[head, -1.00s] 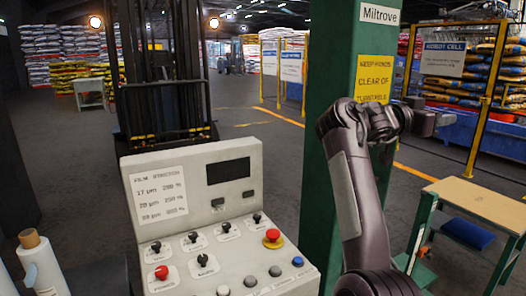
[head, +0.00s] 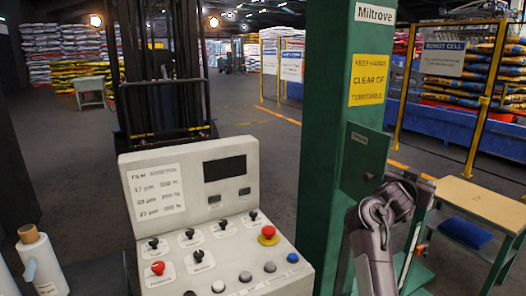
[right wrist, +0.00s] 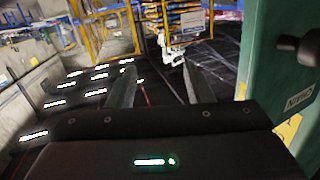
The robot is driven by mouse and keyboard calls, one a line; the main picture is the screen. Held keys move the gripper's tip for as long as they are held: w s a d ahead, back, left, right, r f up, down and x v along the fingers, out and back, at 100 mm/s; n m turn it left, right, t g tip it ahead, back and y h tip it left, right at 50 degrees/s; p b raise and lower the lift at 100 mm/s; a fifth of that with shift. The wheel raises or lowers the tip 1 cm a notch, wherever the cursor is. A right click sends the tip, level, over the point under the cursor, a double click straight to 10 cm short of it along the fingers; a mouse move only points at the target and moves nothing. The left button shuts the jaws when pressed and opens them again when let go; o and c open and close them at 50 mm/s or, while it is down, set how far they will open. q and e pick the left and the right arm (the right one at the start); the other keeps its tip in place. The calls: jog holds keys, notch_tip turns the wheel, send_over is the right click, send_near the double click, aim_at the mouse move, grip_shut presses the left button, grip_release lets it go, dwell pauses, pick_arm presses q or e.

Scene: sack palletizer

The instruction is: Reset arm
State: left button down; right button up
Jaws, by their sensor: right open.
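My right arm (head: 378,225) is folded low at the right of the head view, in front of the green post's lower part. Its gripper is not clearly visible there. In the right wrist view my right gripper (right wrist: 158,88) is open, its two dark fingers spread with nothing between them. The green post (head: 338,120) bears a yellow warning sign (head: 368,79) and a small green box (head: 364,160). The post also shows at the right of the wrist view (right wrist: 262,55), beside the gripper. My left gripper is not in view.
A grey control panel (head: 205,212) with knobs and a red button (head: 268,231) stands in front. A small wooden-topped table (head: 480,203) stands at right. A forklift-like machine (head: 160,80) is behind the panel.

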jog(key=s+a+f+n+y, duration=0.2)
jog(key=s+a+f+y, duration=0.15)
jog(key=f, duration=0.35)
jog(key=s+a+f+n+y, duration=0.2)
jog(key=s+a+f+n, duration=0.15)
jog(key=f, duration=0.35)
jog(key=s+a+f+n+y, duration=0.2)
jog(key=s+a+f+y, duration=0.1)
jog(key=s+f, duration=0.3)
jog(key=s+a+f+n+g+y, duration=0.1)
jog(key=s+a+f+g, duration=0.25)
jog(key=s, duration=0.55)
jog(key=s+a+f+n+g+y, duration=0.1)
jog(key=s+a+f+n+g, duration=0.2)
jog(key=s, duration=0.5)
jog(key=s+a+f+g+y, duration=0.2)
jog(key=s+a+f, duration=0.2)
jog(key=s, duration=0.5)
notch_tip(320, 180, down, 28)
jog(key=s, duration=0.1)
jog(key=s+d+f+g, duration=0.1)
jog(key=s+d+f, duration=0.1)
jog(key=s+f, duration=0.8)
jog(key=s+d+f+g, duration=0.1)
jog(key=s+d+f, duration=0.1)
jog(key=s+f, duration=0.8)
jog(key=shift+s+n, duration=0.35)
jog(key=shift+h, duration=0.25)
